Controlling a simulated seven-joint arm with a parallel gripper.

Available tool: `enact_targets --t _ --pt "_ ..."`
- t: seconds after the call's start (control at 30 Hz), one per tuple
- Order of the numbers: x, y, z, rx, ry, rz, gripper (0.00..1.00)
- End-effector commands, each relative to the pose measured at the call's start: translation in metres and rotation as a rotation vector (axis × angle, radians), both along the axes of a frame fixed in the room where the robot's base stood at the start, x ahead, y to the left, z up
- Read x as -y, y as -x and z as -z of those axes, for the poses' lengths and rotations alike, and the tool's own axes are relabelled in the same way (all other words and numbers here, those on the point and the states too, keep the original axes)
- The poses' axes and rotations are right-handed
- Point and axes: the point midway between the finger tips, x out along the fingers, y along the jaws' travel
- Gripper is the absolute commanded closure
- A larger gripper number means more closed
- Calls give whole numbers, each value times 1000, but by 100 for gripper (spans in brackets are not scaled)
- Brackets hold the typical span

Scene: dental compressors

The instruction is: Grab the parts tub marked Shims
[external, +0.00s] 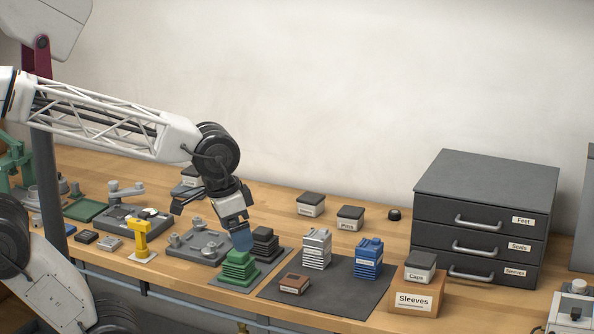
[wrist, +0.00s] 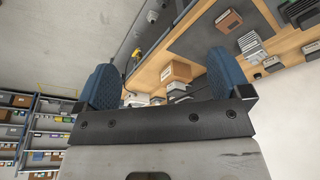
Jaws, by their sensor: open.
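Two small white tubs with dark lids stand on the wooden bench in the external view. The left tub (external: 310,205) has a label too small to read surely; the right tub (external: 350,217) reads Pins. A third similar tub (external: 190,177) is partly hidden behind my arm, its label unreadable. I cannot tell which tub is marked Shims. My gripper (external: 211,222) is open, left of the two tubs, above the grey fixture plates. Its blue fingertips show apart in the wrist view (wrist: 163,82), with nothing held between them.
Stacks of green (external: 238,268), silver (external: 316,248) and blue parts (external: 368,257) stand near the front. A yellow tool (external: 140,238) stands left. A dark drawer cabinet (external: 485,215) is at the right. The bench around the two tubs is mostly clear.

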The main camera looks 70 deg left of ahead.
Motion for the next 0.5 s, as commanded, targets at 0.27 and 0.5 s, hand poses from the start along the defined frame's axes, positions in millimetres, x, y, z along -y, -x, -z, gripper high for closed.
enact_targets --t 0.27,0.5 --pt "0 0 0 0 0 -1 0" --pt "-3 -10 -3 -18 23 -41 0"
